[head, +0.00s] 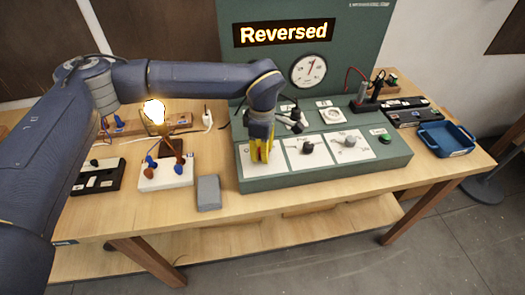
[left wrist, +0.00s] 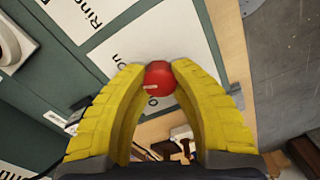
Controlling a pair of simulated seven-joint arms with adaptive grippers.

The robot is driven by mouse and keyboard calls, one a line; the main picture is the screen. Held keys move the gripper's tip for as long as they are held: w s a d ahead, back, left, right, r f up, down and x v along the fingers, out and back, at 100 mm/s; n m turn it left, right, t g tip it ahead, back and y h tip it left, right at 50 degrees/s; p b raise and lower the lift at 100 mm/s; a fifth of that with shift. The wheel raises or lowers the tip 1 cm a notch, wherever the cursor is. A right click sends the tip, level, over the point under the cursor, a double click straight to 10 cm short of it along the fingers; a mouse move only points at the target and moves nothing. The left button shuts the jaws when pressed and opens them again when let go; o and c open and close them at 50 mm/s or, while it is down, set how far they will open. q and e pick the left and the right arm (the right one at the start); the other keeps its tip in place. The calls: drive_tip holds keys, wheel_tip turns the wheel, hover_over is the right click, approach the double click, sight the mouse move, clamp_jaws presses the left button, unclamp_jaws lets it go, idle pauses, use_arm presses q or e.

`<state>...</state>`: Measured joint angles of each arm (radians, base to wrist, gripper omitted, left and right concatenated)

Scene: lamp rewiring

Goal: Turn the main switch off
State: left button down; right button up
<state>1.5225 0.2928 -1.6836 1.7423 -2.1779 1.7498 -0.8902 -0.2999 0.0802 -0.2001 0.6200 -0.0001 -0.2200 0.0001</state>
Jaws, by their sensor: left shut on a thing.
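The main switch is a red round knob (left wrist: 158,77) on a white plate of the green console (head: 330,178). The plate's lettering is partly covered; "on" shows beside the knob in the left wrist view. My left gripper (head: 261,151) points down at the leftmost white plate on the console's front. Its yellow fingers (left wrist: 158,82) are shut on the red knob, one on each side. The knob's lower part is hidden from the head view by the fingers. The lamp bulb (head: 154,112) glows. My right gripper is not in view.
A lit sign (head: 284,33) reads "Reversed" above a round dial (head: 308,70). A grey block (head: 208,192) lies left of the console. A blue tray (head: 446,138) is far right.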

use_arm(q)
drive_tip(key=n, duration=1.3)
drive_tip(key=shift+n, duration=0.3)
idle(0.3)
drive_tip(key=c, duration=1)
unclamp_jaws()
drive_tip(key=shift+r, duration=0.1)
wheel_tip(320, 180, up, 12)
